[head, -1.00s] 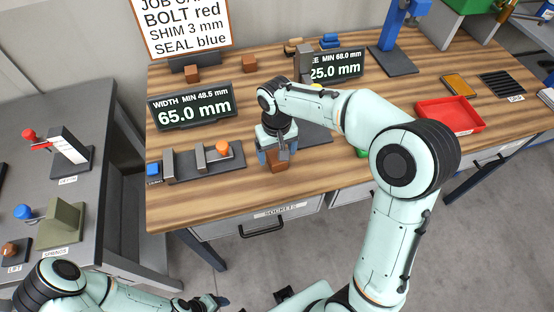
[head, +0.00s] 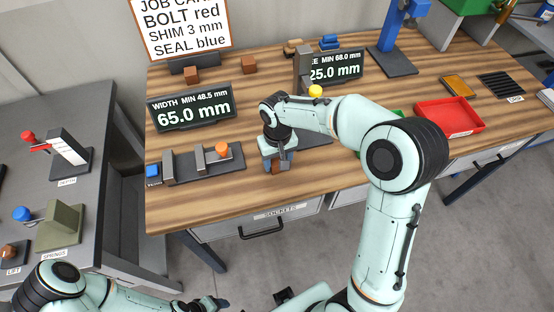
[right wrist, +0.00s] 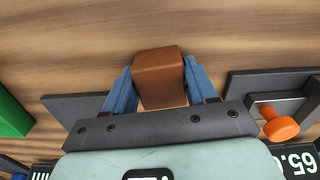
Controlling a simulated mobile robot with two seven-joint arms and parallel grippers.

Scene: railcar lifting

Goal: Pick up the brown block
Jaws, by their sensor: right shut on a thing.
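The brown block (right wrist: 160,75) sits between the two blue fingers of my right gripper (right wrist: 163,88) in the right wrist view, and the gripper is shut on it. In the head view the right gripper (head: 278,164) is low over the front of the wooden bench, and only a small part of the block (head: 277,168) shows between its fingers. I cannot tell whether the block still touches the bench top. My left gripper (head: 212,303) is at the bottom edge of the head view, away from the bench; its finger opening is unclear.
A width gauge with an orange knob (head: 222,149) stands left of the right gripper. Two other brown blocks (head: 192,75) (head: 249,65) are farther back. A display reading 65.0 mm (head: 191,108) and a red tray (head: 449,117) are on the bench. Bare wood lies in front of the gauge.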

